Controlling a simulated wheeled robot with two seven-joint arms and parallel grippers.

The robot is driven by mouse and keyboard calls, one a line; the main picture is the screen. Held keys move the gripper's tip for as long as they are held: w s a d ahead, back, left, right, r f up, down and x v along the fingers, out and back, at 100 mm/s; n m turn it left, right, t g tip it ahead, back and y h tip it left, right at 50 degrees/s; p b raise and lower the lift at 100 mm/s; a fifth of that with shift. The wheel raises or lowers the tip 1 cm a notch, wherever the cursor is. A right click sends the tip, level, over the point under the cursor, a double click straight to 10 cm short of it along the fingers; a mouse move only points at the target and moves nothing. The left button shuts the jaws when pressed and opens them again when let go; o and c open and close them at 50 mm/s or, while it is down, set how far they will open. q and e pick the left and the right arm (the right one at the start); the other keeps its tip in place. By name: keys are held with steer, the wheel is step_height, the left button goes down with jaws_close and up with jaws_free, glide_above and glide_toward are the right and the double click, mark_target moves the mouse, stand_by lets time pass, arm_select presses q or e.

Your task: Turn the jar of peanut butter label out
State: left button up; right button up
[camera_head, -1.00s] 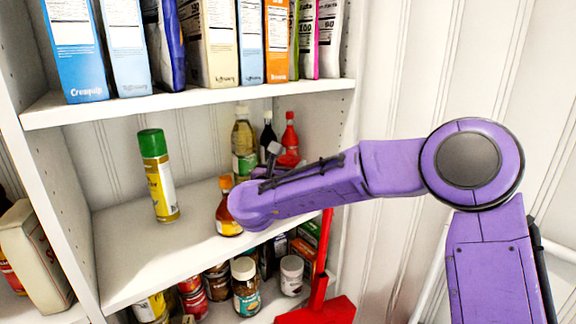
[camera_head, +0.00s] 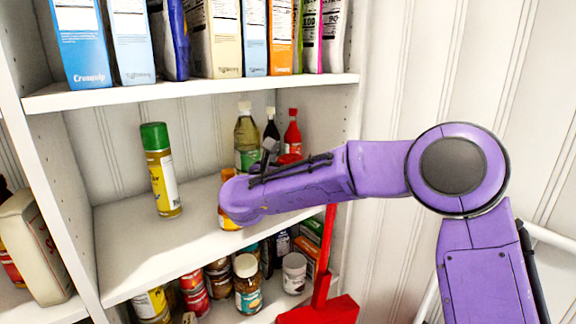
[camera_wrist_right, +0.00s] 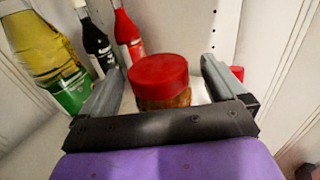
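The peanut butter jar (camera_wrist_right: 162,92), with a red lid and brown contents, stands between the fingers of my right gripper (camera_wrist_right: 163,66) in the right wrist view. The fingers are open, one on each side, with gaps visible between them and the lid. The jar's lower part is hidden by the gripper's body, and I see no label. In the head view my right arm reaches over the middle shelf and hides most of its gripper and the jar; a grey finger (camera_head: 269,149) shows near the bottles. My left gripper is not in view.
An oil bottle (camera_head: 246,140), a dark bottle (camera_head: 271,130) and a red bottle (camera_head: 292,132) stand behind. An orange-capped bottle (camera_head: 227,190) is partly hidden by my arm. A green-capped can (camera_head: 160,170) stands left. Boxes fill the shelf above (camera_head: 200,88).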

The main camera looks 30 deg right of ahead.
steer(key=shift+f, duration=0.1)
steer(key=shift+r+b, duration=0.85)
steer(key=shift+b, duration=0.3)
steer(key=s+a+r+b, duration=0.5)
steer(key=s+a+r, duration=0.2)
steer(key=s+r, duration=0.4)
steer(key=shift+s+a+r, duration=0.2)
steer(key=shift+s+r, duration=0.05)
steer(key=shift+s, duration=0.3)
